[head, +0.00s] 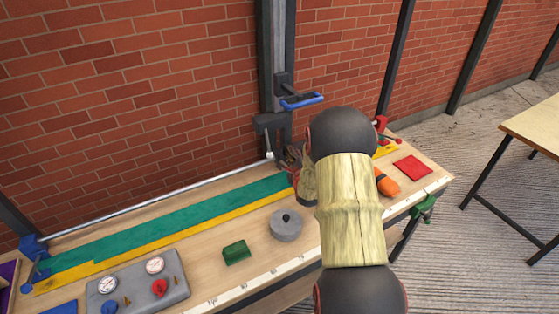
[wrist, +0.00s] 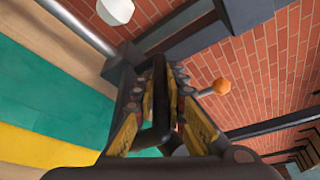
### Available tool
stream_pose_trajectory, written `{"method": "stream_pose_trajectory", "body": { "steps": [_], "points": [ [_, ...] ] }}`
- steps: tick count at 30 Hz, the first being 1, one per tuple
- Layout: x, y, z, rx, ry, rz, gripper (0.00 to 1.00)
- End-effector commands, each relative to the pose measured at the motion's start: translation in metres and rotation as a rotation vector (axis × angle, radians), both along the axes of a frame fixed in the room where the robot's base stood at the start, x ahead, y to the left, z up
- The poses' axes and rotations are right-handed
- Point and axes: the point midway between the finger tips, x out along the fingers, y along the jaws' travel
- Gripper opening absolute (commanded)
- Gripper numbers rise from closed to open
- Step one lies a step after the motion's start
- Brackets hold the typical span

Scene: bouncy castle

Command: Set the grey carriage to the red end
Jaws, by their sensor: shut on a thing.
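The red end (head: 380,122) is at the right; the blue end (head: 33,246) is at the far left. My gripper (head: 293,158) is at the carriage's lower right, partly hidden by my arm. In the wrist view my gripper (wrist: 160,88) is shut on a dark bar-like handle (wrist: 158,122), apparently the carriage's. The rail between carriage and red end is mostly hidden.
A green strip (head: 180,218) and yellow strip run along the bench. In front are a gauge panel (head: 140,287), green block (head: 236,252), grey disc (head: 286,226), orange object (head: 387,183) and red pad (head: 412,167). A dark post with a blue handle (head: 301,101) stands behind.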

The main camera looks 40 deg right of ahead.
Motion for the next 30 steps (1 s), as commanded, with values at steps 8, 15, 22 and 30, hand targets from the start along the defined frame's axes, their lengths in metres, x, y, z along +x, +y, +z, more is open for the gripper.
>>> {"method": "stream_pose_trajectory", "body": {
  "steps": [8,15,22,30],
  "points": [
    [-0.007,-0.031,0.001,-0.001,-0.001,-0.001,0.00],
    [-0.007,-0.031,0.002,-0.001,-0.001,-0.001,0.00],
    [-0.007,-0.031,0.002,-0.001,-0.001,-0.001,0.25],
    [-0.008,-0.031,0.001,-0.001,-0.001,-0.002,0.32]
  ]
}}
